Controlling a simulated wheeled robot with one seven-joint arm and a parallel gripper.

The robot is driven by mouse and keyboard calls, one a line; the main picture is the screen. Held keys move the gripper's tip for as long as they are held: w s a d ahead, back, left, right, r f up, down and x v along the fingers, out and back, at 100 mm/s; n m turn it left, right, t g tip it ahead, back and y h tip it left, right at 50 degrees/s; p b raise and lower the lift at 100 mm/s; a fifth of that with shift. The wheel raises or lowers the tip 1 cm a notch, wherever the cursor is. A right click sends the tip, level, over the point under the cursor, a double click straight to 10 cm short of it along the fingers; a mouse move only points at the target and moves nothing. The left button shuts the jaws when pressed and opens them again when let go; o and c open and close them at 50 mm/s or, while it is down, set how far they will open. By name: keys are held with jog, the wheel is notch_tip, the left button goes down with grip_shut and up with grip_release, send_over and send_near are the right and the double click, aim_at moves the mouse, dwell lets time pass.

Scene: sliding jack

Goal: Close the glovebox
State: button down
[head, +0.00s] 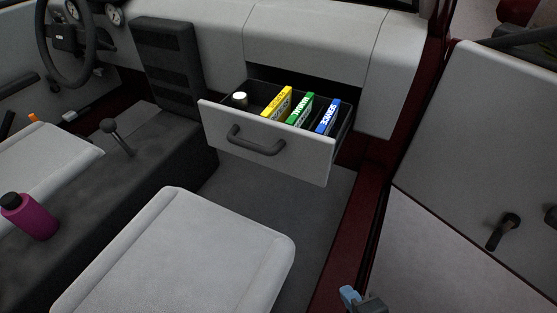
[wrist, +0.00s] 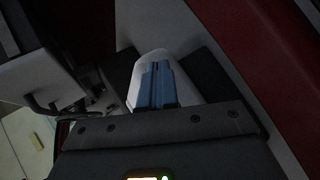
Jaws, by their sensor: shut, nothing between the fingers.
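The glovebox (head: 225,128) is a pale grey drawer pulled out from the dashboard, with a dark curved handle (head: 256,142) on its front. Inside it are a yellow box (head: 278,103), a green box (head: 300,109), a blue box (head: 327,117) and a small white-topped can (head: 240,98). My gripper (head: 348,293) is at the bottom of the head view, by the door sill, well apart from the glovebox. In the wrist view its blue fingers (wrist: 155,84) are together and empty. The handle-like dark shape at the left of the wrist view is too dim to name surely.
A pale seat (head: 190,255) stands in front of the glovebox, with open floor (head: 280,190) between them. The open door panel (head: 480,150) is at the right. A dark red sill (head: 350,220) runs along the doorway. A magenta bottle (head: 35,218) and gear lever (head: 115,135) are at the left.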

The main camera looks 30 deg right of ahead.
jog(key=w+n+h, duration=0.4)
jog(key=w+n, duration=0.1)
jog(key=w, duration=0.5)
jog(key=n+h+p, duration=0.2)
jog(key=n+h, duration=0.2)
jog(key=h, duration=0.5)
send_near(278, 155)
jog(key=shift+t, duration=0.3)
jog(key=x, duration=0.7)
jog(key=shift+s+f+b, duration=0.1)
jog(key=shift+f+b, duration=0.05)
jog(key=shift+b, duration=0.15)
jog(key=shift+d, duration=0.1)
jog(key=shift+w+d, duration=0.4)
jog(key=shift+d, duration=0.15)
jog(key=b+x, duration=0.1)
jog(key=x, duration=0.5)
jog(key=b+x, duration=0.1)
jog(key=x, duration=0.6)
jog(key=b+x, duration=0.2)
jog(key=x, duration=0.5)
jog(key=shift+w+a+f, duration=0.1)
jog(key=shift+f, duration=0.3)
jog(key=shift+b+x, duration=0.3)
jog(key=shift+x, duration=0.6)
jog(key=shift+w+r, duration=0.1)
jog(key=shift+r, duration=0.1)
